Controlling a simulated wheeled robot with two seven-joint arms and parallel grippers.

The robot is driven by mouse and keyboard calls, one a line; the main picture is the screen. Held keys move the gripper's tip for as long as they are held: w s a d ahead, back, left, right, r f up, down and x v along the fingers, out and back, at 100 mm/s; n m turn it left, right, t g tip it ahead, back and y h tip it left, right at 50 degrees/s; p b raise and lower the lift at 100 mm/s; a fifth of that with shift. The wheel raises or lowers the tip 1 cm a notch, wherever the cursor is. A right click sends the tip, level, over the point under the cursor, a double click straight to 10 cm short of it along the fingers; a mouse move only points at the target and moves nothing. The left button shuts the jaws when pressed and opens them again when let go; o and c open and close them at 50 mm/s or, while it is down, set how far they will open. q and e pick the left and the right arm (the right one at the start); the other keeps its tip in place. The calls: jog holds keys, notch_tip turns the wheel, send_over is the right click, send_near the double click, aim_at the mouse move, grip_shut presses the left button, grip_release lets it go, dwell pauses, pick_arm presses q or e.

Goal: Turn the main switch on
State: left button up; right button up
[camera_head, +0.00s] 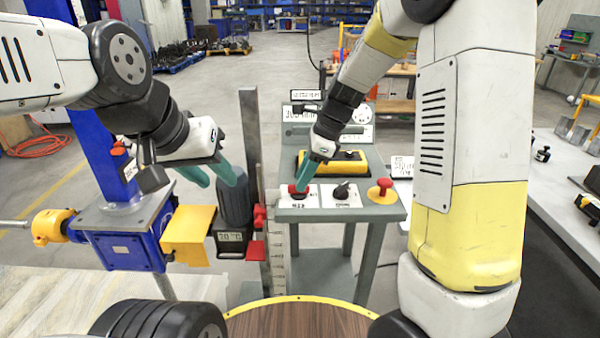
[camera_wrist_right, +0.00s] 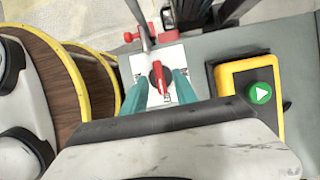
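The main switch, taken to be the red-handled rotary switch (camera_head: 299,190), is on a white plate at the left of the grey console (camera_head: 362,212). In the right wrist view, its red handle (camera_wrist_right: 159,79) points roughly up and down the picture. My right gripper (camera_wrist_right: 158,84) is open, with one teal finger on each side of the handle and small gaps visible. The fingers partly hide the plate. In the head view, my right gripper (camera_head: 306,172) reaches down over the switch.
On the console are a black knob (camera_head: 343,191), a red mushroom button (camera_head: 384,184) on yellow, and a yellow box (camera_head: 345,161) with a green button (camera_wrist_right: 260,93). A dark weight (camera_head: 233,205) and grey post (camera_head: 251,140) stand left of the console.

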jog(key=shift+x, duration=0.9)
grip_shut()
